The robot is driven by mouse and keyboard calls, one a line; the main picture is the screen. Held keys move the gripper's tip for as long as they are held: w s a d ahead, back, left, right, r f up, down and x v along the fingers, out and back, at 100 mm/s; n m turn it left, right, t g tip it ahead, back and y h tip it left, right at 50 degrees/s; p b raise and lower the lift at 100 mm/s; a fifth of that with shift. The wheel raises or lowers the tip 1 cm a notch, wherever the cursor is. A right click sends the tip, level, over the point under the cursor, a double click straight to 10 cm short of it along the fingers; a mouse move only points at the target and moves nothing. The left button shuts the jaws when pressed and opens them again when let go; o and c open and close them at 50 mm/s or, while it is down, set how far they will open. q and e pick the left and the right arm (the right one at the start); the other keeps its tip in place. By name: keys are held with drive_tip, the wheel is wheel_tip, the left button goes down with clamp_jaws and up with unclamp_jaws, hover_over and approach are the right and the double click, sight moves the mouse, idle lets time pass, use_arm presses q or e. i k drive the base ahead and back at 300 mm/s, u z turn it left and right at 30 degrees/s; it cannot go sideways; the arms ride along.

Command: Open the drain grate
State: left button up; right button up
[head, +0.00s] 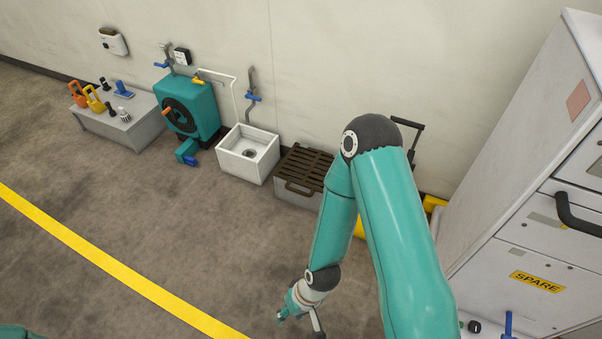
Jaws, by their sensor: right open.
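The drain grate (306,163) is a dark brown slatted cover lying flat on a low grey box (292,198) against the back wall. A bar handle (299,188) runs along its front edge. My right arm hides the grate's right part. My right gripper (298,322) is open and empty at the bottom of the head view, in front of the grate and well apart from it. Its fingertips are partly cut off by the picture edge. My left gripper is not in view.
A white sink (247,155) stands left of the grate, then a teal hose reel (187,108) and a grey bench (135,132) with tools. A white cabinet (508,120) is at the right. The floor in front is clear, crossed by a yellow line (110,265).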

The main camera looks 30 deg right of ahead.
sight(310, 169)
drive_tip(key=z, duration=0.1)
drive_tip(key=i, duration=1)
drive_tip(key=z, duration=0.15)
